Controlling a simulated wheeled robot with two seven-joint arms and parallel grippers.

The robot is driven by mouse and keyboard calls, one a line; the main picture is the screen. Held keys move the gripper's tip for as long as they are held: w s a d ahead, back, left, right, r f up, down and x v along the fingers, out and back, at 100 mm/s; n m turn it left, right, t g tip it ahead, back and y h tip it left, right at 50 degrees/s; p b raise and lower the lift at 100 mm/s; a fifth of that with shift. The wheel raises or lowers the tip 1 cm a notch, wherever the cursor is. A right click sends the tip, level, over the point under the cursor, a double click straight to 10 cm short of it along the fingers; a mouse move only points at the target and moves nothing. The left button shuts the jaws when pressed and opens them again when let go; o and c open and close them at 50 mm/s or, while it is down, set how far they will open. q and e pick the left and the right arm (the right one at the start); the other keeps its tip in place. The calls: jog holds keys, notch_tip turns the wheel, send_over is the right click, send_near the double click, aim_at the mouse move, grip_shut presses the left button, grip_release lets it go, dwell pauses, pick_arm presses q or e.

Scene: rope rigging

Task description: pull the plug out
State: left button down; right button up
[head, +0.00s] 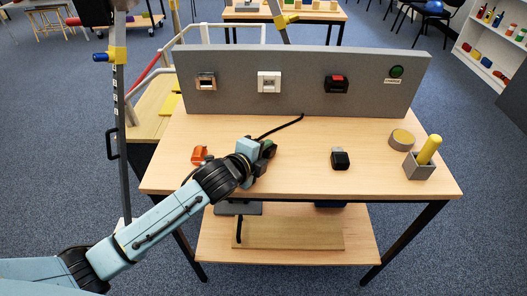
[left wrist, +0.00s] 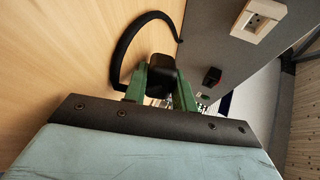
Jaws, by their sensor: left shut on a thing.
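My left gripper (head: 269,150) is low over the tabletop, in front of the grey panel (head: 300,105). In the left wrist view its green fingers (left wrist: 160,88) are shut on a black plug (left wrist: 161,70). A black cable (left wrist: 128,45) loops from the plug toward the panel's foot; it also shows in the head view (head: 284,127). The held plug is apart from the panel's sockets. The white socket (head: 269,82) looks empty. A metal-framed socket (head: 206,82) is to its left, and a black unit with a red top (head: 336,84) to its right. My right gripper is not seen.
An orange connector (head: 199,155) lies left of my gripper. A black and grey plug-like piece (head: 340,160) lies right of it. A yellow-topped disc (head: 402,138) and a grey holder (head: 419,168) with a yellow cylinder (head: 429,149) stand at the right. A green lamp (head: 397,71) is on the panel.

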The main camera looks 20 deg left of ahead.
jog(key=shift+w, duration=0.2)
pick_arm(q)
jog(key=c, duration=1.1)
grip_release()
jog(key=shift+f, duration=0.1)
jog(key=shift+o, duration=0.2)
jog(key=shift+s+f, duration=0.1)
jog(key=shift+f, duration=0.05)
jog(key=shift+s+f, duration=0.1)
jog(key=shift+f, duration=0.1)
jog(key=shift+s, duration=0.1)
jog(key=p+v, duration=0.1)
jog(key=v, duration=0.4)
jog(key=shift+s+a+r+p, duration=0.1)
jog(key=shift+s+r+p, duration=0.05)
jog(key=shift+r+p, duration=0.25)
jog(key=p+v, duration=0.1)
jog(key=v, duration=0.5)
jog(key=shift+r, duration=0.3)
jog(key=shift+s+a+r, duration=0.2)
jog(key=shift+s+r, duration=0.15)
jog(key=shift+s, duration=0.25)
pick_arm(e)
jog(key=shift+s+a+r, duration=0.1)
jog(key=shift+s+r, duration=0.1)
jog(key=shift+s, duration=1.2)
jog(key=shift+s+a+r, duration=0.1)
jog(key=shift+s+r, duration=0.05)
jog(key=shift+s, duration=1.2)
